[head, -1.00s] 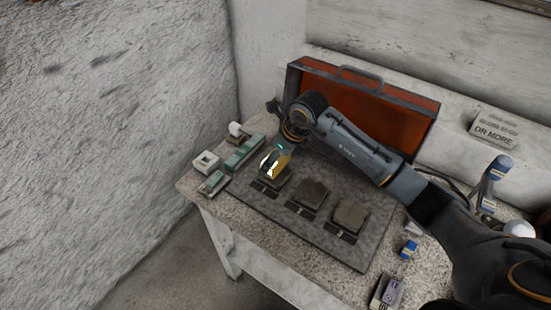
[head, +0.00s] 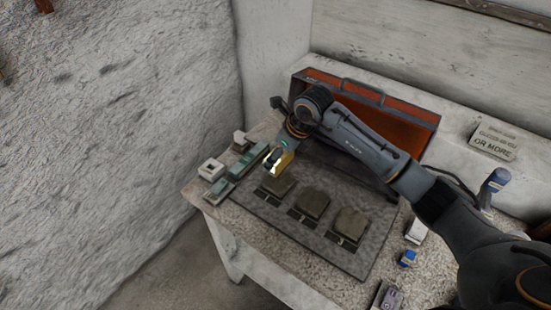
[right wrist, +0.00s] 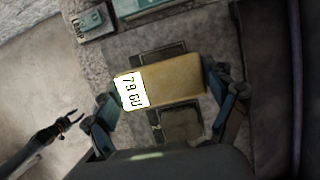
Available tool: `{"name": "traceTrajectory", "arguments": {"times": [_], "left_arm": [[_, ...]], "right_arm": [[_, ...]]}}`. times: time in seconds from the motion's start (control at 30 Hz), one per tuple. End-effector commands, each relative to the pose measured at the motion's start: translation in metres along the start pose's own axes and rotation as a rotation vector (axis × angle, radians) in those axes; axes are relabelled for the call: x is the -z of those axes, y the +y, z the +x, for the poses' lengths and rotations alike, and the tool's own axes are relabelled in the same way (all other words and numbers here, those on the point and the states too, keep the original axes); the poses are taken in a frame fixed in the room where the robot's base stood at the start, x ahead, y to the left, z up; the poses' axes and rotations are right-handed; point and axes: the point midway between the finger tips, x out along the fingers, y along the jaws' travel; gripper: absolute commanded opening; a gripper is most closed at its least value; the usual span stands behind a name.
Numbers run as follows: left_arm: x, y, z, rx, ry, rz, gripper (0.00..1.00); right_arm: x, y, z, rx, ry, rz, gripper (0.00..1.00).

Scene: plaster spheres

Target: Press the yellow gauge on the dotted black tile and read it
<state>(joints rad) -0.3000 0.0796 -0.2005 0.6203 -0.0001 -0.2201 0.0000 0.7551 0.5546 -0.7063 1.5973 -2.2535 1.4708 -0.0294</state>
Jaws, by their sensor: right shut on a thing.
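My right gripper (right wrist: 165,98) is shut on the yellow gauge (right wrist: 178,82), with a finger at each end of it. In the head view the gauge (head: 284,163) is over the leftmost tile (head: 279,185); whether they touch I cannot tell. The gauge's white display faces the wrist camera and seems to read "79 GU", turned sideways. Three grey-brown tiles lie in a row, the middle tile (head: 312,202) and right tile (head: 351,222) uncovered. I cannot make out dots on any. My left gripper (right wrist: 74,117) shows at lower left in the wrist view, open and empty.
The tiles lie on a grey board (head: 290,228) on a speckled table. Green and white blocks (head: 219,188) stand at its left. An open orange-lined case (head: 405,125) is behind, and a sign reading "OR MORE" (head: 493,141) at right. Small blue-capped items (head: 408,258) lie near the right edge.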

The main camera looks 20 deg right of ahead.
Motion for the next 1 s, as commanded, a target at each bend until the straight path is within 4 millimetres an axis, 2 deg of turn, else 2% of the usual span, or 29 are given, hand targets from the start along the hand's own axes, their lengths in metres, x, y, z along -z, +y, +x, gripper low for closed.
{"name": "traceTrajectory", "arguments": {"times": [0.83,1.0], "left_arm": [[0.0001,-0.0005,-0.0001,0.001,0.000,0.000,0.40],[0.0000,-0.0006,0.0001,0.001,0.000,0.000,0.40]], "right_arm": [[-0.0005,0.0001,-0.0004,0.000,-0.001,-0.001,0.59],[0.0006,0.0055,-0.0050,-0.032,-0.001,-0.081,0.59]]}}
